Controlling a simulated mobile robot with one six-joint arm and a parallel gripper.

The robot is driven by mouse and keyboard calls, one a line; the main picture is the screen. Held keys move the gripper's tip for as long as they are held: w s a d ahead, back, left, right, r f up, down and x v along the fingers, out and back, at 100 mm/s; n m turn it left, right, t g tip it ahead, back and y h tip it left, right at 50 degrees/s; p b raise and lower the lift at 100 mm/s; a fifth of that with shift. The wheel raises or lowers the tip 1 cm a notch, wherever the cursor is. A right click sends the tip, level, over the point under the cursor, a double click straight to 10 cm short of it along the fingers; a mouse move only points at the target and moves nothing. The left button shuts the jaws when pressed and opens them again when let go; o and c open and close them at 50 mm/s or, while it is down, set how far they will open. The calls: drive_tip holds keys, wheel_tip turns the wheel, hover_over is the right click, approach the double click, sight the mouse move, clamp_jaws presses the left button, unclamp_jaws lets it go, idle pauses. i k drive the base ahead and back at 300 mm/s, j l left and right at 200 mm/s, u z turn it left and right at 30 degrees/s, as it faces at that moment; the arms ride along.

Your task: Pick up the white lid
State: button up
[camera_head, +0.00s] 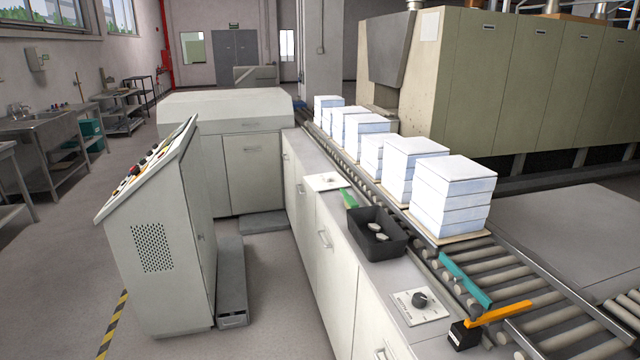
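Several stacks of white boxes stand in a row on a roller conveyor (530,290). The nearest stack (452,208) rests on a thin tan board, and its flat white top piece (456,171) looks like a lid. Similar flat tops show on the stacks behind, such as the second one (415,146). I cannot tell which top the task means. My gripper does not show in this view.
A cabinet counter (400,272) runs along the conveyor's left side, bearing a black bin (378,243) with small pale pieces. A teal bar (465,281) and orange bar (500,312) stand at the conveyor's near end. A control console (165,250) stands left; open floor lies beyond.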

sight(319, 183)
drive_tip(key=i+u, duration=0.1)
drive_tip(key=i, duration=0.15)
drive_tip(key=i+j, duration=0.15)
drive_tip(key=i, duration=0.4)
drive_tip(key=i+j, duration=0.1)
drive_tip(key=i, duration=0.4)
drive_tip(key=i+j, duration=0.15)
drive_tip(key=i, duration=0.4)
drive_tip(key=i+j, duration=0.15)
drive_tip(key=i, duration=0.35)
drive_tip(key=i+j, duration=0.15)
drive_tip(key=i, duration=0.4)
drive_tip(key=i+j+z, duration=0.1)
drive_tip(key=i+z, duration=0.3)
drive_tip(key=i+j+z, duration=0.5)
drive_tip(key=z, duration=0.25)
drive_tip(key=i+j+z, duration=0.4)
drive_tip(key=k, duration=0.1)
